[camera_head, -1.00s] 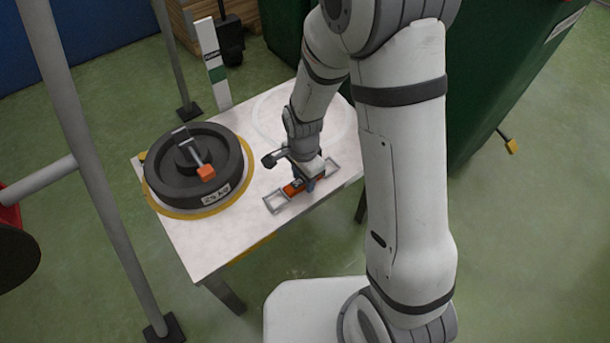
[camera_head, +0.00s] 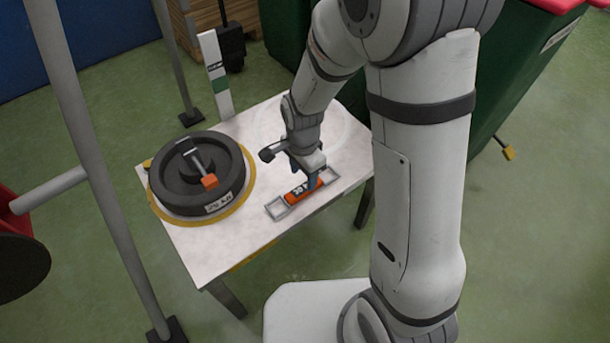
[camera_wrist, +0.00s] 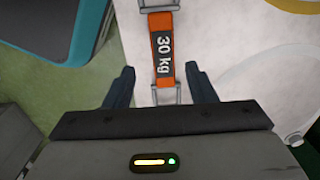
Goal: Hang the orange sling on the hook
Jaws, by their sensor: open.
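The orange sling (camera_head: 303,191) lies flat on the white table, with a grey metal loop at each end. In the wrist view the sling (camera_wrist: 163,48) shows a black "30 kg" label and runs up the middle of the picture. My gripper (camera_head: 306,178) is over the sling's right part. In the wrist view the open jaws of my gripper (camera_wrist: 160,72) stand on either side of the sling's near end and its metal loop, with gaps on both sides. I cannot make out the hook for certain in either view.
A black round weight (camera_head: 176,207) sits on a yellow ring at the table's left, with a grey bar and orange tab on top. The white table (camera_head: 225,250) has clear room at its front. A grey pole (camera_head: 88,150) rises at left; a green container (camera_head: 505,100) stands at right.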

